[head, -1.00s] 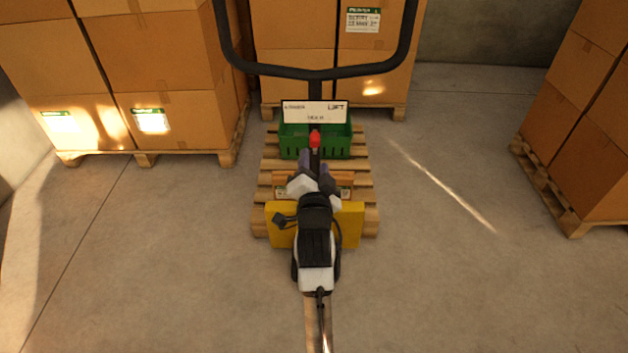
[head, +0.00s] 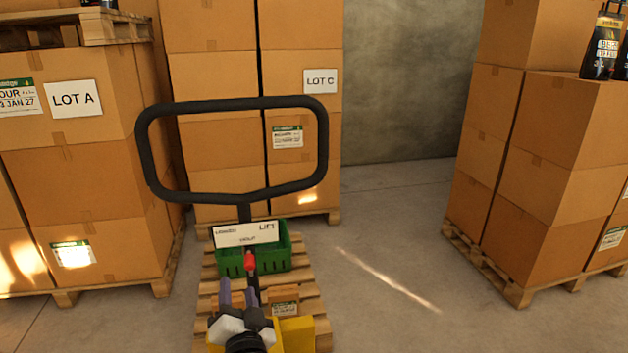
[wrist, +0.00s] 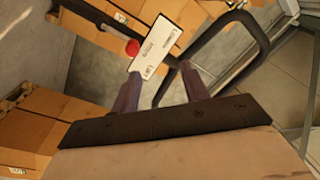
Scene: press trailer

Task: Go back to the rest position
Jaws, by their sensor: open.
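My gripper (head: 238,300) shows at the bottom of the head view, low in front of the black handle's post. Its two fingers stand apart with nothing seen between them. In the wrist view, the two fingers (wrist: 155,88) are also spread, with the white LIFT sign (wrist: 158,45) beyond them. The black loop handle (head: 320,150) rises upright ahead of my gripper, with the LIFT sign (head: 246,234) and a red knob (head: 249,261) below it. I cannot tell if the gripper touches the post.
A green crate (head: 282,262) and a small carton (head: 283,303) sit on a wooden pallet (head: 308,290) ahead. Stacked cartons stand at left marked LOT A (head: 72,99), behind marked LOT C (head: 320,81), and at right (head: 545,150). Floor (head: 400,270) is clear right of the pallet.

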